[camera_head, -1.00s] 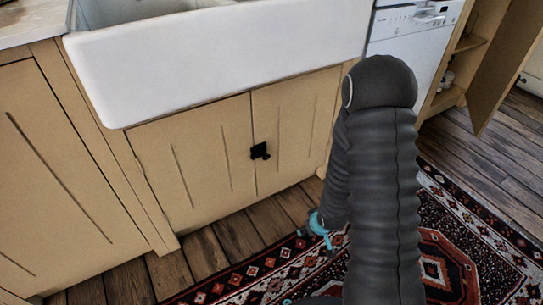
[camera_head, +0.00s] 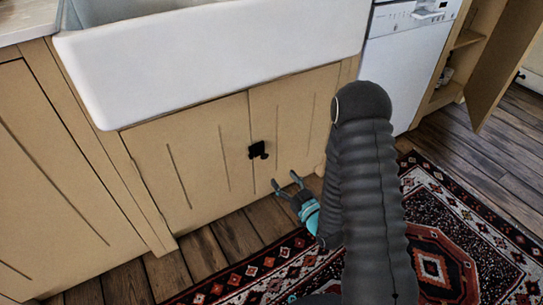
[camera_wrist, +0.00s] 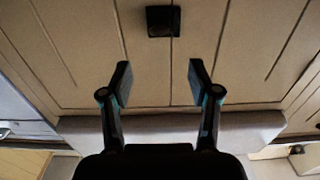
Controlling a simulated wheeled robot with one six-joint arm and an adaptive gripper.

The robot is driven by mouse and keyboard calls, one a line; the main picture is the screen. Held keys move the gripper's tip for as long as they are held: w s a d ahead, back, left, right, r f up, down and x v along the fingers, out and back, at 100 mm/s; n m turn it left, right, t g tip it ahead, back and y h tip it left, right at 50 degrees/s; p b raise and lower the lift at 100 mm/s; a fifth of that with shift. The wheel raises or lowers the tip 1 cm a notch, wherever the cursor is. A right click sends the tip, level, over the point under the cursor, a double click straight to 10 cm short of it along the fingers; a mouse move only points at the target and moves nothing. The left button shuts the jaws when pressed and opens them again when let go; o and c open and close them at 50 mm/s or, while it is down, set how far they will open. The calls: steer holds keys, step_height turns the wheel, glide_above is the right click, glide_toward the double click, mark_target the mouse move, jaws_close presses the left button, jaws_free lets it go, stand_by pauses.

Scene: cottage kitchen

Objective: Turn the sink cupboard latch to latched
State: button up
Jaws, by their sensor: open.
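The sink cupboard (camera_head: 205,150) has two shut cream doors under the white sink. The latch also shows in the wrist view (camera_wrist: 163,21) as a dark square straddling the seam. My gripper (camera_head: 286,184) is open and empty, below and slightly right of the latch and apart from it. In the wrist view its two fingers (camera_wrist: 160,80) stand apart on either side of the seam, pointing toward the doors. The exact turn of the latch is too small to tell.
The white sink (camera_head: 215,60) juts out above the doors. A white dishwasher (camera_head: 408,60) stands to the right, with an open cupboard door (camera_head: 505,65) beyond. A patterned rug (camera_head: 440,235) lies on the wooden floor (camera_head: 205,255) in front.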

mark_target(266, 158)
steer(key=p+x, duration=0.1)
steer(key=x, duration=1.2)
steer(key=shift+w+a, duration=0.1)
steer(key=shift+w, duration=0.1)
steer(key=shift+c, duration=0.2)
